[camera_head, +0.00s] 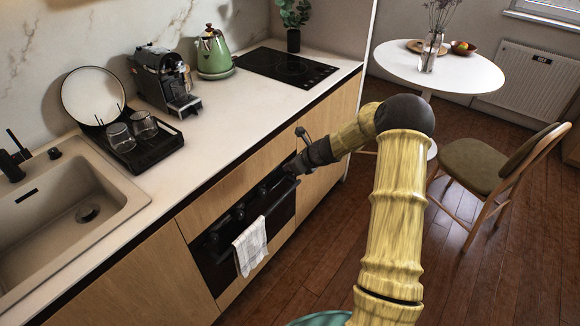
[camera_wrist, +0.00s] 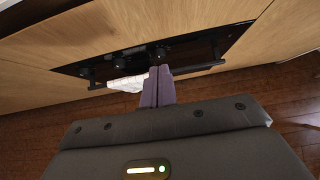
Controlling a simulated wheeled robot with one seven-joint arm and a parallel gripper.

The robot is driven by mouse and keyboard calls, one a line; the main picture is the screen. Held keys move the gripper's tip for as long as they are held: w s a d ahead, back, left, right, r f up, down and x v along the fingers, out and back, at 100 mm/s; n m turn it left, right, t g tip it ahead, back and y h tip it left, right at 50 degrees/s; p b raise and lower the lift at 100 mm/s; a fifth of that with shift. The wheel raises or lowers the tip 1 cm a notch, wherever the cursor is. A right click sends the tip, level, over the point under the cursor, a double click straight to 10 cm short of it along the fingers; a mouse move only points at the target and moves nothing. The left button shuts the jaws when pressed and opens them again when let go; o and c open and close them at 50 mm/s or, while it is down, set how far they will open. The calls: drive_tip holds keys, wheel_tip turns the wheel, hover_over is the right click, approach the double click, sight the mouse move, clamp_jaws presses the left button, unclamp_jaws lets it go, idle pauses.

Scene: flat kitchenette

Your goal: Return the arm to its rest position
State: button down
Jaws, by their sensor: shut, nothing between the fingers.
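My arm (camera_head: 395,215) reaches forward from the bottom of the head view and bends at a dark elbow toward the counter front. My gripper (camera_head: 293,167) is at its far end, in front of the oven's upper right corner. In the wrist view my gripper (camera_wrist: 160,72) shows its two fingers pressed together, with nothing between them. The oven handle bar (camera_wrist: 205,66) passes behind the fingertips; I cannot tell whether they touch it.
The black oven (camera_head: 225,250) has a white towel (camera_head: 250,246) on its handle. The counter (camera_head: 240,100) bears a dish rack (camera_head: 150,150), coffee machine (camera_head: 165,80) and green kettle (camera_head: 213,52). A round table (camera_head: 460,75) and chair (camera_head: 480,165) stand right. Floor between is clear.

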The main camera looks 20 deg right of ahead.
idle(0.3)
drive_tip(key=s+a+r+n+g+h+p, duration=0.1)
drive_tip(key=s+a+r+n+g+p, duration=0.15)
drive_tip(key=s+r+n, duration=0.35)
drive_tip(key=s+a+r+n+g+h+p, duration=0.1)
drive_tip(key=s+a+r+n, duration=0.25)
drive_tip(key=s+n, duration=0.4)
drive_tip(key=s+r+n+h+p, duration=0.1)
drive_tip(key=s+r+n, duration=0.3)
drive_tip(key=s+n, duration=0.3)
drive_tip(key=s+r+n+h+p, duration=0.1)
drive_tip(key=s+r+n, duration=0.3)
drive_tip(key=s+n, duration=0.4)
drive_tip(key=s+g+h, duration=0.1)
drive_tip(key=s, duration=0.4)
drive_tip(key=shift+d+r+h+p, duration=0.25)
drive_tip(key=shift+h+p, duration=0.05)
drive_tip(key=shift+p, duration=0.05)
